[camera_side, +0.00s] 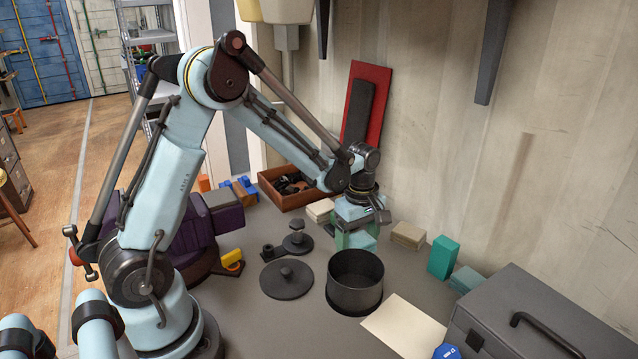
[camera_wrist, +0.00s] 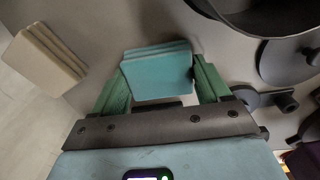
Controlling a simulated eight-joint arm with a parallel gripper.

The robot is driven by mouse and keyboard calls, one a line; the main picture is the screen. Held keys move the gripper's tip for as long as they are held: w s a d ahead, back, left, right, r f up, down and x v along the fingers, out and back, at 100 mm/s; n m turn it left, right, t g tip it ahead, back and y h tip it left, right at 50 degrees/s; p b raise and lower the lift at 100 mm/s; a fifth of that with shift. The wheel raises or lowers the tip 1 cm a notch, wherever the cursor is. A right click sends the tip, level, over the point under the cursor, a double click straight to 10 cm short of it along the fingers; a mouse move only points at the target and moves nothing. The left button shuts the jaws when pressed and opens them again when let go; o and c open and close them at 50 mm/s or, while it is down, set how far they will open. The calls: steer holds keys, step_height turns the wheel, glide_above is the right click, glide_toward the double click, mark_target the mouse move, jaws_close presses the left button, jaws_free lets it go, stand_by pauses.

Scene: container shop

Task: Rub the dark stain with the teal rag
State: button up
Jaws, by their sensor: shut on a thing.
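A folded teal rag (camera_wrist: 157,76), looking like a small stack of layers, sits between the green fingers of my gripper (camera_wrist: 158,88) in the wrist view. The fingers are shut on its two sides. In the side view my gripper (camera_side: 356,235) is low over the grey table behind the dark pot, with the teal rag (camera_side: 362,241) partly hidden by the fingers. I cannot tell whether the rag touches the table. I cannot clearly make out a dark stain on the table. A faint brown streak (camera_side: 512,188) runs down the wall at the right.
Beige stack (camera_side: 407,235), teal block (camera_side: 443,258) and pale teal stack (camera_side: 466,279) lie right. A grey toolbox (camera_side: 520,325) fills the front right.

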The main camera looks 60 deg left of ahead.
mark_target(366, 237)
steer(key=shift+s, duration=2.75)
steer(key=shift+w, duration=2.2)
steer(key=shift+w+f, duration=0.1)
steer(key=shift+w, duration=1.6)
steer(key=shift+r, duration=4.05)
steer(key=shift+r, duration=0.1)
